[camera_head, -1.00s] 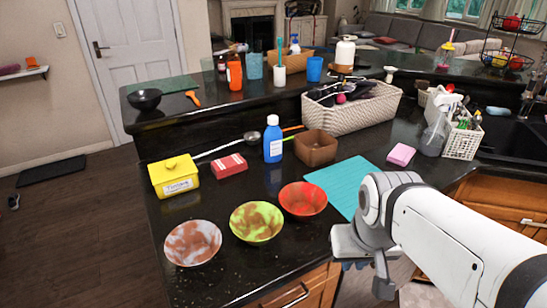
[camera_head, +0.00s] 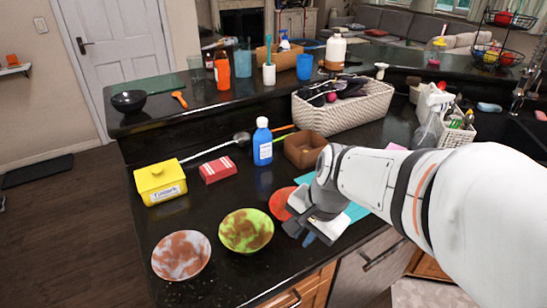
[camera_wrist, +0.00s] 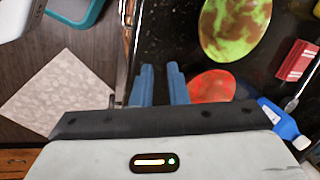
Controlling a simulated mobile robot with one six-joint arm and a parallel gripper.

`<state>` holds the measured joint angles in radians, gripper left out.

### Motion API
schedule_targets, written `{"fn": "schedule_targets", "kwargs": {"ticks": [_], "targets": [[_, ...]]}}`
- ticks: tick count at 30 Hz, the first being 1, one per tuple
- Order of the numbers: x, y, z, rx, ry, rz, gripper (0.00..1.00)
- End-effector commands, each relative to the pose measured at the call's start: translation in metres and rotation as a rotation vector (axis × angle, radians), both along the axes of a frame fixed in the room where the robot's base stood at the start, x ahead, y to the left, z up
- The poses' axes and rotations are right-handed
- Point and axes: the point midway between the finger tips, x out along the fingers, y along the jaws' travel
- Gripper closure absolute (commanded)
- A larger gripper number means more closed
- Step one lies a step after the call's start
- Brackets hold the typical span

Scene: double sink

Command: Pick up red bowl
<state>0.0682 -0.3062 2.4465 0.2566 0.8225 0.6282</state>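The red bowl (camera_head: 279,203) sits on the black counter, its right part hidden behind my gripper (camera_head: 312,238). In the wrist view the red bowl (camera_wrist: 212,86) lies just right of my two blue fingers (camera_wrist: 161,70), partly covered by the right finger and the gripper body. The fingers stand a narrow gap apart with nothing between them. My gripper is near the counter's front edge, beside the bowl; I cannot tell whether it touches it.
A green-brown bowl (camera_head: 246,230) and a white-brown bowl (camera_head: 181,256) stand left of the red bowl. Behind are a brown square bowl (camera_head: 303,150), a blue bottle (camera_head: 263,145), a red box (camera_head: 217,170) and a yellow box (camera_head: 160,183). A turquoise mat (camera_head: 357,211) lies right.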

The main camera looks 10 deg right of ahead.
Motion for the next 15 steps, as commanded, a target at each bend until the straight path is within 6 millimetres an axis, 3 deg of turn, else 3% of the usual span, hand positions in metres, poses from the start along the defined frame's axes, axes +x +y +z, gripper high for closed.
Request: {"fn": "schedule_targets", "kwargs": {"ticks": [9,15], "targets": [[0.074,-0.033,-0.006,0.463,0.256,-1.192,0.86],[0.109,-0.067,-0.019,0.708,0.436,-1.838,0.86]]}}
